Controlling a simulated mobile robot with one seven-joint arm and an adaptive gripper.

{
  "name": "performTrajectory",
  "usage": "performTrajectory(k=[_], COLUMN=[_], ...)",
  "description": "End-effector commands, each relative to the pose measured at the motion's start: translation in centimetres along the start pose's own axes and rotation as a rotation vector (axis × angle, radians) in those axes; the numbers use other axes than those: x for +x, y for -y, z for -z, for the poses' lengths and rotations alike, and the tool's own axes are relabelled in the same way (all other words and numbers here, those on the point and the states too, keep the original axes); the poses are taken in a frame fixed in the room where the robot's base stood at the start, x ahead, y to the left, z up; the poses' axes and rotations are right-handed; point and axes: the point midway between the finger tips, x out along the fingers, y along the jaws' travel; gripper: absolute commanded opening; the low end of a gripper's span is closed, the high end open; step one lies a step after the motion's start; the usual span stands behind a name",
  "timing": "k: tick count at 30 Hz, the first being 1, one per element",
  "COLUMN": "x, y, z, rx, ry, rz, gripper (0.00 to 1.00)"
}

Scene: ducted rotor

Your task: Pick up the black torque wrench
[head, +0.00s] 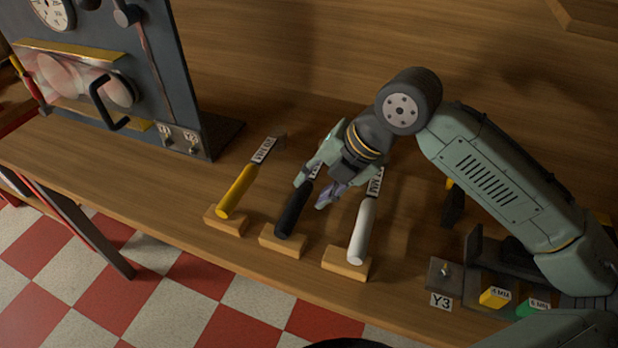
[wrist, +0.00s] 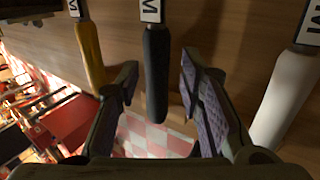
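The black torque wrench (head: 293,210) rests with its handle on a small wooden block (head: 283,241), between a yellow one and a white one. Its labelled far end is partly hidden by my gripper in the head view. My gripper (head: 313,194) is open above it, fingers pointing down toward the front of the bench. In the wrist view, the black handle (wrist: 156,75) shows between the two spread fingers of my gripper (wrist: 160,95), with a gap on each side. I see no contact.
The yellow wrench (head: 237,191) lies to the left and the white wrench (head: 363,230) close by to the right, each on a wooden block. A dark panel with a gauge (head: 150,70) stands at the left. Several small labelled pieces, one yellow (head: 494,297), sit at the right.

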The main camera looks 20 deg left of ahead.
Motion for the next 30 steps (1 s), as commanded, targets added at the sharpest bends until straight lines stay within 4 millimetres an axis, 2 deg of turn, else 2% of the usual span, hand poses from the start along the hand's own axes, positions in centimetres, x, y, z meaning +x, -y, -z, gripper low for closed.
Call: performTrajectory(k=[5, 12, 21, 30], x=[1.4, 4.7, 5.4, 5.4], y=[-0.2, -0.4, -0.4, -0.4], z=[0.3, 0.6, 0.5, 0.5], rx=[-0.001, 0.002, 0.003, 0.003], ry=[-0.001, 0.000, 0.002, 0.002], rz=[0.003, 0.001, -0.002, -0.002], gripper=[0.34, 0.34, 0.34, 0.15])
